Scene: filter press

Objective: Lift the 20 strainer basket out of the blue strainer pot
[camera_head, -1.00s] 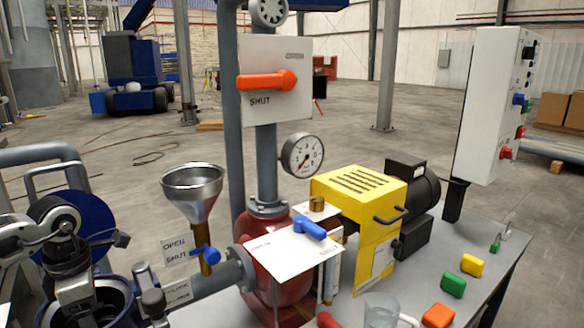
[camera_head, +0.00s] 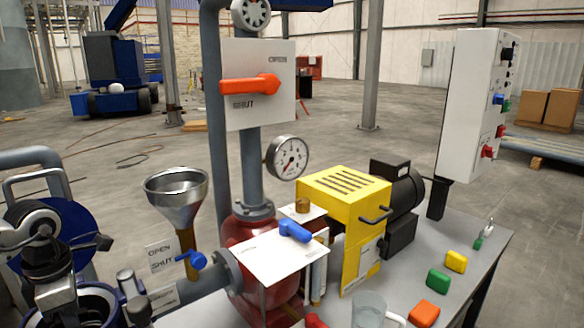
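The blue strainer pot (camera_head: 108,312) stands at the lower left, cut off by the bottom edge. Its round blue lid (camera_head: 78,222) stands tilted open behind it. My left gripper (camera_head: 58,306) points down at the pot's open mouth, its fingertips at or just inside the rim. The gripper body and the picture edge hide the pot's inside. I cannot make out the strainer basket, nor whether the fingers are open or shut on something. My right gripper is not in view.
A steel funnel (camera_head: 177,192), a blue valve handle (camera_head: 192,260) and a clamp knob (camera_head: 138,308) crowd the pot's right side. A grey pipe (camera_head: 30,157) bends behind it. A red pump (camera_head: 262,290) and yellow guard (camera_head: 345,205) stand farther right.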

